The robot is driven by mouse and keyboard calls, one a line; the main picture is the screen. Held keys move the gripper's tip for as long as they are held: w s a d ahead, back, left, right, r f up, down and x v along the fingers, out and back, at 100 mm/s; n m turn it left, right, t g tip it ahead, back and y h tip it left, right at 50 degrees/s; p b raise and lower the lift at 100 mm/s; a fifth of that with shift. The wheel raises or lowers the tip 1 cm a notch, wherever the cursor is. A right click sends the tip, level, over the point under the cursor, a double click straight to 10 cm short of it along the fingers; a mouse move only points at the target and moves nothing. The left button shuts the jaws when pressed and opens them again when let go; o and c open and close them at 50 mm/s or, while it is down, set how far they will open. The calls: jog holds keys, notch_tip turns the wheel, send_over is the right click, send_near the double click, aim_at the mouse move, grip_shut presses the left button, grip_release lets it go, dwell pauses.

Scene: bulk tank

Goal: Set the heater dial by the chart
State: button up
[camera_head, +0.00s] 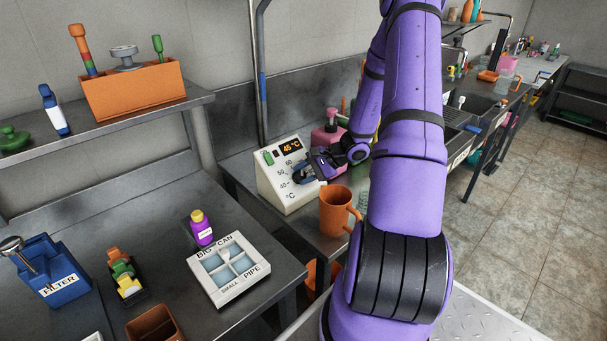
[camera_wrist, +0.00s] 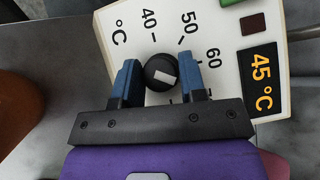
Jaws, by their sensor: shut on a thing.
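The heater panel (camera_head: 283,179) is a cream box with a sloping face on the bench. Its orange display (camera_head: 291,147) reads 45 °C, and the display also shows clearly in the wrist view (camera_wrist: 262,81). The black dial (camera_wrist: 161,73) has a white mark and sits beside printed numbers 40, 50 and 60. My gripper (camera_wrist: 158,70) has its two blue fingers closed around the dial, one on each side. In the head view my gripper (camera_head: 305,172) is at the panel's face and partly covers the dial. I cannot make out a chart.
An orange mug (camera_head: 338,211) stands just in front of the panel, and a pink bottle (camera_head: 327,135) stands behind it. A white sorting tray (camera_head: 229,271), a purple bottle (camera_head: 201,229) and a blue filter box (camera_head: 53,278) are on the left table.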

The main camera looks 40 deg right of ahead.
jog(key=shift+s+a+f+m+t, duration=0.15)
jog(key=shift+m+t, duration=0.35)
jog(key=shift+m, duration=0.4)
jog(key=o, duration=0.8)
jog(key=shift+o, duration=0.2)
jog(key=shift+s+d+r, duration=0.15)
jog(key=shift+d+r, duration=0.1)
jog(key=shift+d, duration=0.05)
jog(key=v, duration=1)
jog(key=shift+s, duration=0.15)
